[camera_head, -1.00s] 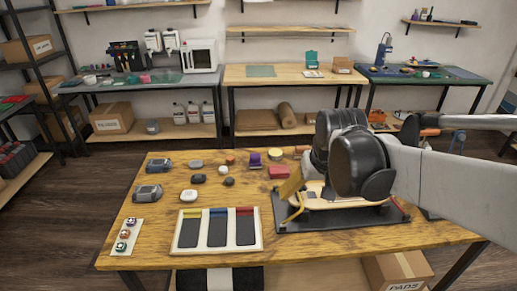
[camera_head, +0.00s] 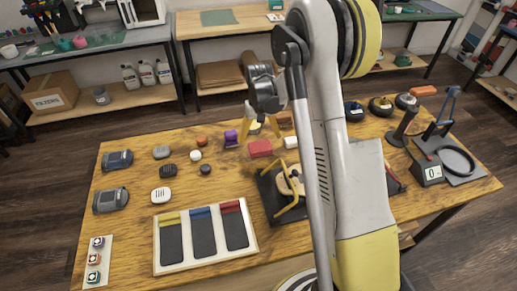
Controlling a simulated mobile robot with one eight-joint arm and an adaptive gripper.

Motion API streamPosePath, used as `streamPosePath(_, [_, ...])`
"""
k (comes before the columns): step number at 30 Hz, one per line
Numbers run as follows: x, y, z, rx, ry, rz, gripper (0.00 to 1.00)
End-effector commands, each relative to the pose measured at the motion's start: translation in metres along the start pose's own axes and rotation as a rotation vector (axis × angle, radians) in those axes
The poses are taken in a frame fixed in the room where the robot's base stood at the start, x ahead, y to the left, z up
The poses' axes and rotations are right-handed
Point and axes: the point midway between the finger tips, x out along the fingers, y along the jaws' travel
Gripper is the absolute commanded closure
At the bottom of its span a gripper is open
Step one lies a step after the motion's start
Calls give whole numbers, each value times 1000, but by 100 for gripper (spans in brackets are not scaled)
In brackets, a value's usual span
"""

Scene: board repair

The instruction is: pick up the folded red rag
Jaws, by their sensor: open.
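The folded red rag (camera_head: 260,148) lies on the wooden table, near the middle of its back half, as a small flat red block. My gripper (camera_head: 261,129) is open, with its yellow fingers apart and pointing down, just above and behind the rag in the picture. Nothing shows between the fingers. I cannot tell how high the fingertips are above the table. The rag is apart from the fingers as far as I can see.
A purple item (camera_head: 231,138) stands left of the rag, and a white block (camera_head: 291,142) lies right of it. A dark board fixture (camera_head: 285,200) with a yellow clamp is in front. A tray with coloured strips (camera_head: 205,237) lies front left. My arm hides the table right of centre.

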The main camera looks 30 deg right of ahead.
Motion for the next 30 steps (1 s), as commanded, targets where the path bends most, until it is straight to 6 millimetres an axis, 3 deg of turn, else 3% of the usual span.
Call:
streamPosePath(1, [11, 0, 0, 0, 0, 0, 0])
streamPosePath(8, [31, 2, -3, 0, 1, 0, 0])
streamPosePath(15, [67, 6, -8, -1, 1, 0, 0])
streamPosePath(22, [68, 6, -8, -1, 1, 0, 0])
streamPosePath(23, [68, 6, -8, 0, 1, 0, 3])
streamPosePath(27, [68, 6, -8, 0, 1, 0, 42])
streamPosePath(30, [68, 6, -8, 0, 1, 0, 42])
